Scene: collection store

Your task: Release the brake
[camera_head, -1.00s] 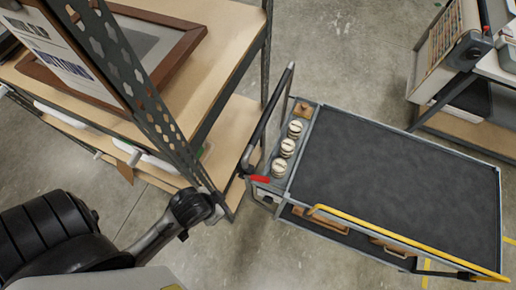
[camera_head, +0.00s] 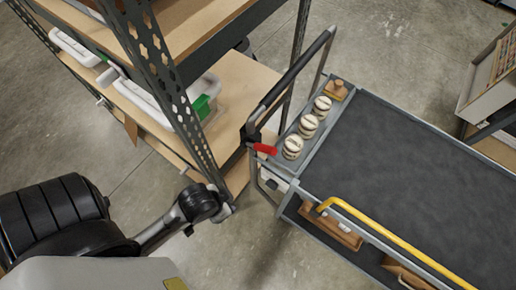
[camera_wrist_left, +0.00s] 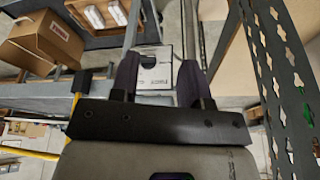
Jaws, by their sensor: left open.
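The red brake lever (camera_head: 265,149) sticks out at the lower end of the dark push handle (camera_head: 290,82) of a grey cart (camera_head: 312,150). My left arm comes in from the left in the head view and ends beside the shelf post, to the lower left of the lever and apart from it. My left gripper (camera_wrist_left: 158,78) is open and empty in the left wrist view, with both dark fingers pointing ahead. I cannot make out the red lever in that view. My right gripper is not in view.
A metal rack (camera_head: 180,100) with wooden shelves and white boxes stands close left of the cart. Several round cream objects (camera_head: 308,126) sit in the cart's end tray. A yellow rail (camera_head: 400,245) edges the cart. Bare floor (camera_head: 235,250) lies in front.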

